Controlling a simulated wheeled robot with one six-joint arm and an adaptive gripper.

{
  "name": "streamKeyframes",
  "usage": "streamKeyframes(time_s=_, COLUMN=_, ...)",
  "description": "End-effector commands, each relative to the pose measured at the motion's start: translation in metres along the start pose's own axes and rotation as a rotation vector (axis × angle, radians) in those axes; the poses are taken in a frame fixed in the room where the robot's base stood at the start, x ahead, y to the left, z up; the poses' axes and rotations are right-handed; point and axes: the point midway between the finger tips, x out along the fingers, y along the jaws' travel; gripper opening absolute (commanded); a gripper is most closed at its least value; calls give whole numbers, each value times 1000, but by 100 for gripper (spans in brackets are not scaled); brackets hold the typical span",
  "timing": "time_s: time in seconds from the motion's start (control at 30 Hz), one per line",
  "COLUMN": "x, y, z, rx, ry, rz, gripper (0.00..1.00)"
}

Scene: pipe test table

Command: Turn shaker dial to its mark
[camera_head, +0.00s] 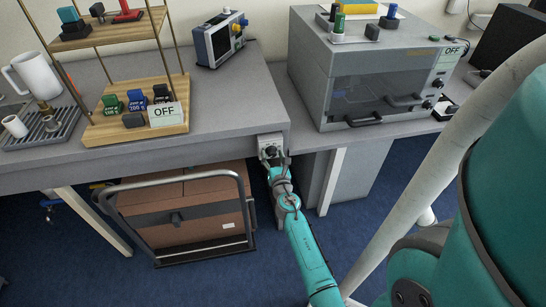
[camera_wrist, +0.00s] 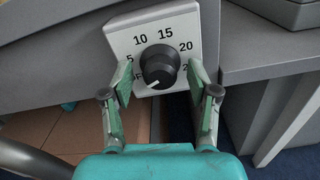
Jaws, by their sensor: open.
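The dial (camera_wrist: 160,67) is a black round knob on a pale panel (camera_wrist: 118,36) fixed to the front edge of the bench. The panel carries the numbers 5, 10, 15 and 20, with more partly hidden at lower left and lower right. The knob's white pointer line points to the lower left, near the partly hidden lettering there. My gripper (camera_wrist: 160,92) is open, with one finger on each side of the knob and a visible gap to it. In the head view my gripper (camera_head: 272,158) is at the panel, and the knob is mostly hidden there.
A cart with brown boxes (camera_head: 190,205) stands under the bench, left of my arm. A grey cabinet with a clear front (camera_head: 370,85) stands on the right bench. A wooden rack (camera_head: 130,125) with weights and an OFF sign stands on the left bench (camera_head: 235,110).

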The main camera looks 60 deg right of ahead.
Motion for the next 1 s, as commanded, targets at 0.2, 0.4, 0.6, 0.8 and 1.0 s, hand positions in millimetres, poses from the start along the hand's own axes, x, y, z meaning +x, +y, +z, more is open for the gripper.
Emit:
streamKeyframes(time_s=0.2, x=0, y=0, z=0, rx=0, ry=0, rz=0, gripper=52)
streamKeyframes(time_s=0.4, x=0, y=0, z=0, rx=0, ry=0, rz=0, gripper=2)
streamKeyframes(time_s=0.6, x=0, y=0, z=0, rx=5, ry=0, rz=0, gripper=0)
streamKeyframes(time_s=0.8, x=0, y=0, z=0, rx=54, ry=0, rz=0, gripper=0)
streamKeyframes(time_s=1.0, x=0, y=0, z=0, rx=177, ry=0, rz=0, gripper=0)
